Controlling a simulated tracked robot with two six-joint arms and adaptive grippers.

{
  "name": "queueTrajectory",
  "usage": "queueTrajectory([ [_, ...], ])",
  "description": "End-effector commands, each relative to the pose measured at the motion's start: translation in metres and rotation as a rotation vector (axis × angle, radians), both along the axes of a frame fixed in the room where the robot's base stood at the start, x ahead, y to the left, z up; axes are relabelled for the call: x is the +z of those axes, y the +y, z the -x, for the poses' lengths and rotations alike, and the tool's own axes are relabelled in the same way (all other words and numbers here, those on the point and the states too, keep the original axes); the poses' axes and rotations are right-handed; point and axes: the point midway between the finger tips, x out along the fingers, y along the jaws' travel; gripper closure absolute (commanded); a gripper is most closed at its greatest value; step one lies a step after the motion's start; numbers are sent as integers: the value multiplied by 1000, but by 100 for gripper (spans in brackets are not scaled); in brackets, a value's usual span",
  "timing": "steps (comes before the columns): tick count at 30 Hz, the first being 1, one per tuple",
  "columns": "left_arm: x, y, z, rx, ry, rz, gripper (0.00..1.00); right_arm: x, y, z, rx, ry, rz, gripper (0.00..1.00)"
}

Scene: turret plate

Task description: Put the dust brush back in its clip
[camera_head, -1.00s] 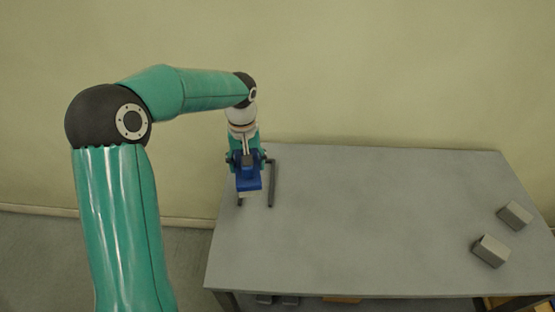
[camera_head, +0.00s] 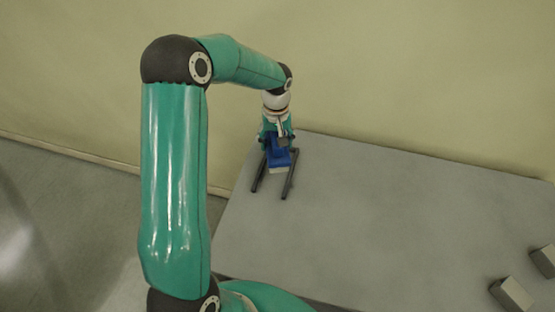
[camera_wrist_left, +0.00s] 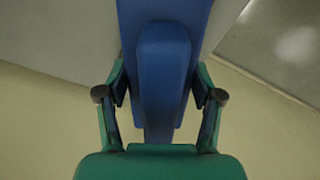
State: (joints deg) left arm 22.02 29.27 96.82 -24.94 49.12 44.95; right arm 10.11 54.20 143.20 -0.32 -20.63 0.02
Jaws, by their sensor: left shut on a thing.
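The dust brush (camera_head: 281,158) is a blue block-shaped body with a paler strip along its lower near edge. My left gripper (camera_head: 276,142) is shut on it from above, over the back left corner of the table. In the left wrist view the blue brush (camera_wrist_left: 165,75) fills the middle between the two fingers (camera_wrist_left: 160,97). The clip appears as two dark parallel bars (camera_head: 290,176) at that corner. The brush shows between the bars; whether it touches them or hovers above cannot be told. My right gripper is not in view.
The grey table (camera_head: 390,220) is mostly bare. Two grey blocks stand at its right, one nearer (camera_head: 512,294) and one farther (camera_head: 545,260). A plain wall runs behind the table, and open floor (camera_head: 70,220) lies to its left.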

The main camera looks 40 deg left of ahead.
Motion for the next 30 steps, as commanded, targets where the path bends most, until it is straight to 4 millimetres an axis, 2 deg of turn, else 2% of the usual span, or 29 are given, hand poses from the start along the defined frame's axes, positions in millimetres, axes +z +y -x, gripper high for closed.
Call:
queueTrajectory([
  [1, -19, 1, 0, 1, 0, 0, 72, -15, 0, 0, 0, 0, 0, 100],
  [3, -29, 1, 0, 3, -1, 0, 72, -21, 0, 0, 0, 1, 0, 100],
  [11, -44, 1, 0, 3, -3, 0, 72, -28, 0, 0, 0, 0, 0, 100],
  [18, -78, 2, 1, 3, -2, -1, 72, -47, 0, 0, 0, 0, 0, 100],
  [30, -83, 1, 0, 3, -3, -2, 72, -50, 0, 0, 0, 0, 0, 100],
])
